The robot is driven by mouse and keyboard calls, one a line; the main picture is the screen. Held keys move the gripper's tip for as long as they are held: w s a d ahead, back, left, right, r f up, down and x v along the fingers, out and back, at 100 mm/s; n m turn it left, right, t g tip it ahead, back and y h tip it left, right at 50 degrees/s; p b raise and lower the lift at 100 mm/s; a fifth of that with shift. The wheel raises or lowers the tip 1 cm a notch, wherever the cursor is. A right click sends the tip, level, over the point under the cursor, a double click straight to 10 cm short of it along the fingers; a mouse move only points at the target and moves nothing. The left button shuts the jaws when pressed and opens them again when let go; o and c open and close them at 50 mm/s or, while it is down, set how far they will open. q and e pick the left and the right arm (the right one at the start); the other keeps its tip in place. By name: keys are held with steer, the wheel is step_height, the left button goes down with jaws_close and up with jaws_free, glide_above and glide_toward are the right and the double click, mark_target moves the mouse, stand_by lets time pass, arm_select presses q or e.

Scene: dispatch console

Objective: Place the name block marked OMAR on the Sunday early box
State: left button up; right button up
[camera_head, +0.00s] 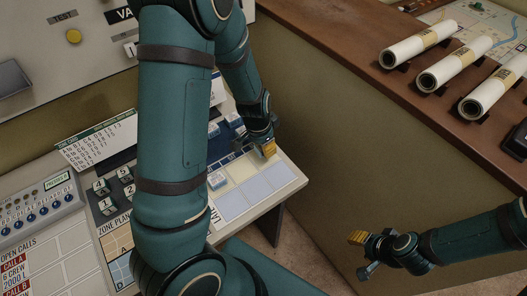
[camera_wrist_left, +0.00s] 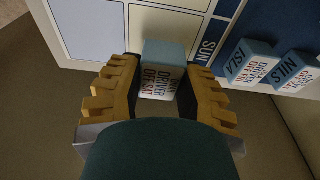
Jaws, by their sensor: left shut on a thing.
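My left gripper (camera_wrist_left: 160,95) is shut on a name block (camera_wrist_left: 162,70) with a blue side and a white face. That face reads DRIVER and OFF SAT; its name is not readable. In the wrist view the block is over or at the edge of pale boxes, beside the SUN label (camera_wrist_left: 209,47); I cannot tell whether it touches the board. In the head view my left gripper (camera_head: 267,149) is at the board's far right part, its block hidden. My right gripper (camera_head: 362,254) is off the board at lower right, apparently empty; its opening is unclear.
Blocks marked ISLA (camera_wrist_left: 252,65) and NILS (camera_wrist_left: 296,71) stand beside the SUN label. My left arm hides much of the console. Rolled charts (camera_head: 450,69) lie on the wooden shelf at upper right.

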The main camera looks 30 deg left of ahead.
arm_select(q)
steer(key=shift+w+f, duration=0.1)
steer(key=shift+f, duration=1.35)
steer(key=shift+b, duration=0.35)
steer(key=shift+f, duration=0.2)
steer(key=o, duration=1)
steer(key=shift+c, duration=0.2)
steer(key=shift+r, duration=0.1)
